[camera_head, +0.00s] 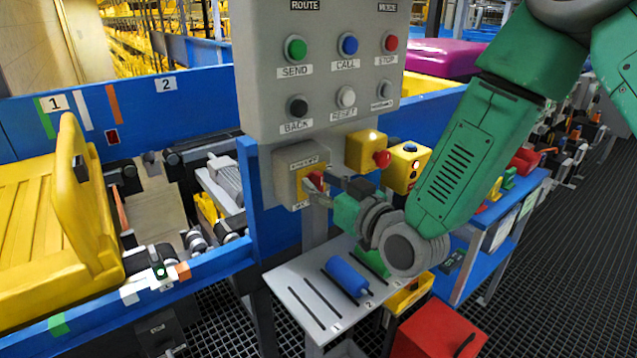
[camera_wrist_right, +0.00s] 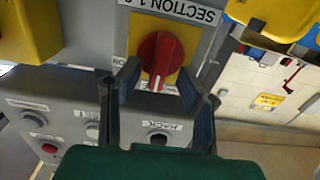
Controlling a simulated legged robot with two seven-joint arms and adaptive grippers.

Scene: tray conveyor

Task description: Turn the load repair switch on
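A red rotary switch knob (camera_head: 316,180) sits on a yellow plate on a small grey box (camera_head: 288,170) below the button panel. In the right wrist view the knob (camera_wrist_right: 155,58) shows upside down, its handle roughly upright in the picture, under a label reading "SECTION". My right gripper (camera_head: 330,185) is at the front of this box. In the wrist view its two dark fingers (camera_wrist_right: 158,80) are apart, one on each side of the knob's handle, with gaps visible. I cannot tell whether they touch it. My left gripper is not in view.
The grey button panel (camera_head: 320,75) is just above the switch. Yellow boxes, one with a red button (camera_head: 381,158), stand to its right. Below are a grey shelf (camera_head: 300,300) with a blue cylinder (camera_head: 347,275) and a red box (camera_head: 437,332). A yellow tray (camera_head: 40,220) is at left.

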